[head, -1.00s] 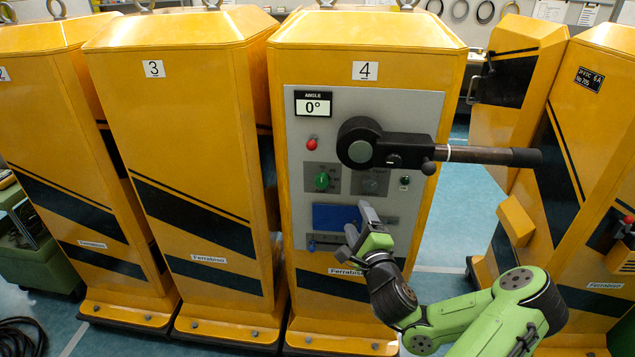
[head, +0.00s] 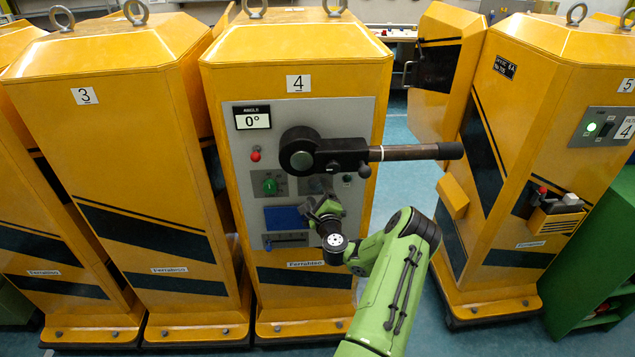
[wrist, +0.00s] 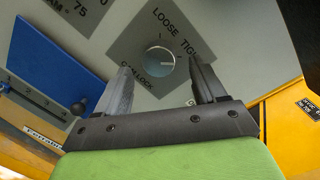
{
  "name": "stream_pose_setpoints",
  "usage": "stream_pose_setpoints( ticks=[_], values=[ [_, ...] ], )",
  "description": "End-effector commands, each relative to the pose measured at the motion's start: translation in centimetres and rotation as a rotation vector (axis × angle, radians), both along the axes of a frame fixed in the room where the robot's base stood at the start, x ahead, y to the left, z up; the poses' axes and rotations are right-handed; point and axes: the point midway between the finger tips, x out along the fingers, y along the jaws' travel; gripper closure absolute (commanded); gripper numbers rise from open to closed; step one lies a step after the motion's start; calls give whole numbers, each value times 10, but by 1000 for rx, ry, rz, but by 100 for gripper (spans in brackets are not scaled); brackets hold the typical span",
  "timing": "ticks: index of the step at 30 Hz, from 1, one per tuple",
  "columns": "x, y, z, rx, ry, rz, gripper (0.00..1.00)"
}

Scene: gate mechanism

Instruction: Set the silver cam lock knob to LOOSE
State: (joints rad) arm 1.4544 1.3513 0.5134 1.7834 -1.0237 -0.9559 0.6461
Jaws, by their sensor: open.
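The silver cam lock knob (wrist: 159,60) is round and sits on a dark grey plate (wrist: 135,45) marked LOOSE, TIGHT and CAM LOCK. A pale mark on its face points right in the wrist view, towards the TIGHT side. My gripper (wrist: 161,72) is open, with one finger on each side of the knob in that picture; I cannot tell whether it touches. In the head view my gripper (head: 321,204) is in front of the lower panel of cabinet 4, and the knob is hidden or too small to make out.
A thick dark lever (head: 415,152) on a round hub juts right above my gripper. A green knob (head: 270,186), a red button (head: 255,156) and a blue block (head: 283,218) are on the panel. The angle display (head: 252,116) reads 0°. Open floor lies right of cabinet 4.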

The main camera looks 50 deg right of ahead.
Motion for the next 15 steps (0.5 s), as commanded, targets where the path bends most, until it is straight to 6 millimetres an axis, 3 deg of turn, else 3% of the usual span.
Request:
stream_pose_setpoints(
  ticks=[5, 13, 15],
  values=[
    [15, -13, 1, 0, -1, 2, 30],
    [17, -15, -1, 4, -2, 1, 30],
    [17, -15, -1, 4, -2, 1, 39]
  ],
)
